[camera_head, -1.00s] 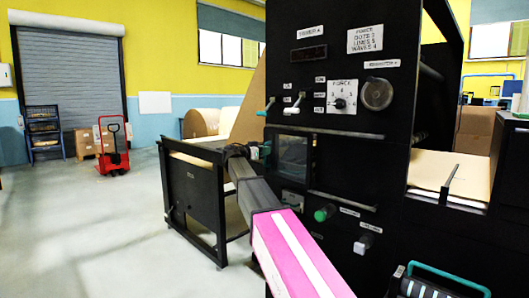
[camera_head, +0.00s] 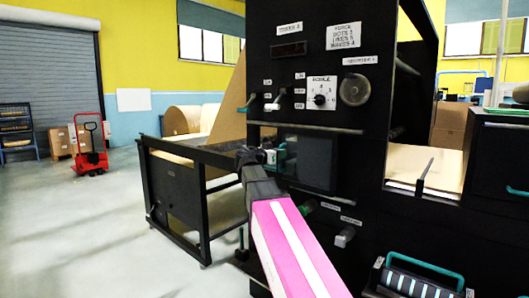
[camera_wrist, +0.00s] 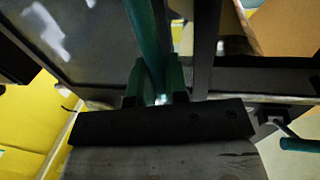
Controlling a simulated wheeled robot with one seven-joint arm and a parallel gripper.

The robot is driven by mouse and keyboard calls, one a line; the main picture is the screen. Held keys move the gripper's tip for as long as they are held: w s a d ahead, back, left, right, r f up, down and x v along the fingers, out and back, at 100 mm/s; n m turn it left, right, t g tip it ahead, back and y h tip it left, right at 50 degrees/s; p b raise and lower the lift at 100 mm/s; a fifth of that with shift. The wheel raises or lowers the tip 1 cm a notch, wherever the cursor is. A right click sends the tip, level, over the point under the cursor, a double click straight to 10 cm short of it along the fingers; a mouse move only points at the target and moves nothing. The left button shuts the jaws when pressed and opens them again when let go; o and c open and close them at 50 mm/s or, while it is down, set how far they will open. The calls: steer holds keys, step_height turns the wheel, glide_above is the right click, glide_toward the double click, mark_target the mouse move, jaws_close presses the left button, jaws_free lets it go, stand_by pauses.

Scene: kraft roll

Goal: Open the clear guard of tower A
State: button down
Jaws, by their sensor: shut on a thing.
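Tower A is the black machine front (camera_head: 345,105) in the head view, with a label and controls at its top. Its clear guard (camera_head: 315,162), a dark see-through panel, stands at mid height, swung partly out from the front. In the wrist view the guard (camera_wrist: 85,40) fills the upper left as a glossy pane. My gripper (camera_head: 268,155) is at the guard's left edge. In the wrist view my gripper (camera_wrist: 157,85) is shut on the guard's upright teal handle (camera_wrist: 145,35). In the head view the fingers are small and partly hidden.
Small levers and a dial (camera_head: 320,99) sit above the guard, and knobs (camera_head: 345,236) below. A black frame table (camera_head: 180,185) stands left of the tower. A teal-handled roller unit (camera_head: 425,283) is at the lower right.

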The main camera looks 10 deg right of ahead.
mark_target(301, 154)
steer(key=s+d, duration=0.2)
steer(key=s, duration=0.1)
steer(key=s+d, duration=0.2)
steer(key=shift+s, duration=0.25)
steer(key=c, duration=1.1)
jaws_free()
steer(key=shift+c, duration=0.2)
steer(key=v, duration=1.1)
